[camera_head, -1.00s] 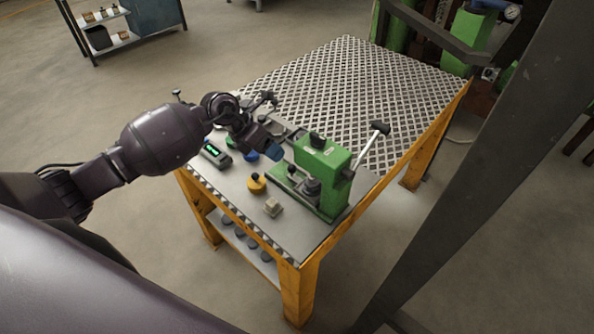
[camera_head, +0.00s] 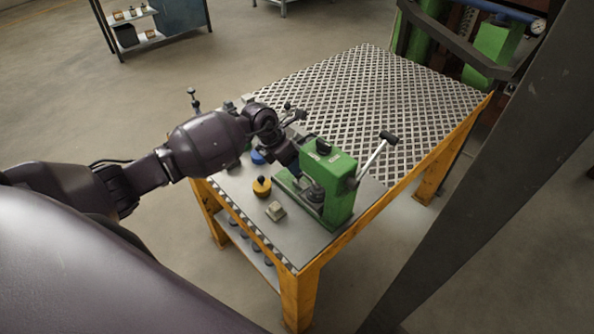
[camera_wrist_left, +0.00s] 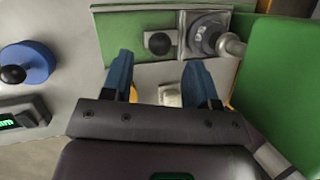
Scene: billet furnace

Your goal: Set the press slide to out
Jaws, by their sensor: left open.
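The green press (camera_head: 335,180) stands on the near end of the table, with a lever at its right. Beside the knob is a round metal press part (camera_wrist_left: 207,38). My left gripper (camera_head: 292,163) is at the press's left side, partly in front of its base. Its two blue fingers (camera_wrist_left: 160,82) are apart with nothing held between them. I cannot tell whether they touch the press. My right gripper is not in view.
A yellow knob (camera_head: 262,188) and a small beige block (camera_head: 275,211) sit on the table left of the press. A blue knob (camera_wrist_left: 28,65) and a green-lit display (camera_wrist_left: 20,120) are at the left. The perforated tabletop (camera_head: 375,100) behind is clear.

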